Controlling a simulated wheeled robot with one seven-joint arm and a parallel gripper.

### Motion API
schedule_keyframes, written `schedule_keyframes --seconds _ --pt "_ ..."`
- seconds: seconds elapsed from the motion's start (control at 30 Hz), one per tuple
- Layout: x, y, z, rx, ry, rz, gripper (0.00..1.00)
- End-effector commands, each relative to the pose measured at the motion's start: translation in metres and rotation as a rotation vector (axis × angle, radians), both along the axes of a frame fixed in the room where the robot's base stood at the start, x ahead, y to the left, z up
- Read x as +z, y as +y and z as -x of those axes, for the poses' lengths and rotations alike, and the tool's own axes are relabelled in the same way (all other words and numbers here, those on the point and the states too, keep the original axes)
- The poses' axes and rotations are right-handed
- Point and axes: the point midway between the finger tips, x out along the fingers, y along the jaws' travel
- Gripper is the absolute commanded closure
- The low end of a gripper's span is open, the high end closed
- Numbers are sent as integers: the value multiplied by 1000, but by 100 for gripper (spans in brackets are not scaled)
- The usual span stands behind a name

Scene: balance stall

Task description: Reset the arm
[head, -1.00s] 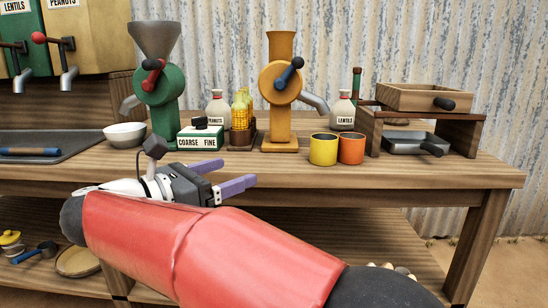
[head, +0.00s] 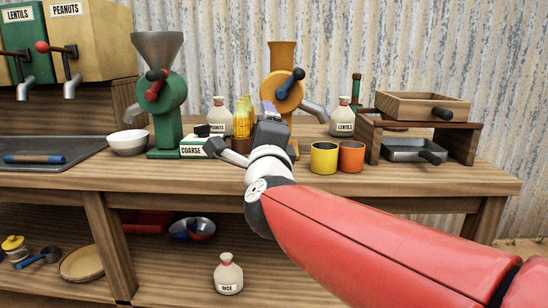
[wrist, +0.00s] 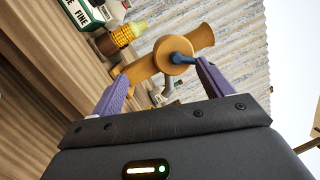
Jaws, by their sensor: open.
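My gripper (head: 268,108) is raised in front of the orange grinder (head: 281,92) in the head view and hides part of its base. In the wrist view my gripper (wrist: 160,82) has its two purple fingers apart with nothing held between them. The orange grinder (wrist: 160,60) with its blue-knobbed crank shows beyond and between the fingers, apart from them. My red arm reaches in from the lower right of the head view.
A green grinder (head: 164,100), a white bowl (head: 127,142), a yellow cup (head: 324,157), an orange cup (head: 351,156) and a wooden sieve stand (head: 424,125) are on the bench (head: 400,188). A rice sack (head: 228,274) stands on the lower shelf. The bench front is mostly clear.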

Motion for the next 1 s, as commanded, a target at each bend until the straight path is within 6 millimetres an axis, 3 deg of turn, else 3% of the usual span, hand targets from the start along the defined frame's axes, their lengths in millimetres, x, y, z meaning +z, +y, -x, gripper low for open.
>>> schedule_keyframes --seconds 0.17,0.3,0.4,0.5,0.7,1.0 --pt "-59 -34 42 152 151 618 21" --pt "-132 -75 95 303 326 1084 21" --pt "-181 -109 139 427 468 1348 21" --pt "-217 -138 179 546 594 1533 21" --pt "-253 -172 230 709 749 1706 21" --pt "-259 -177 239 741 775 1731 21"
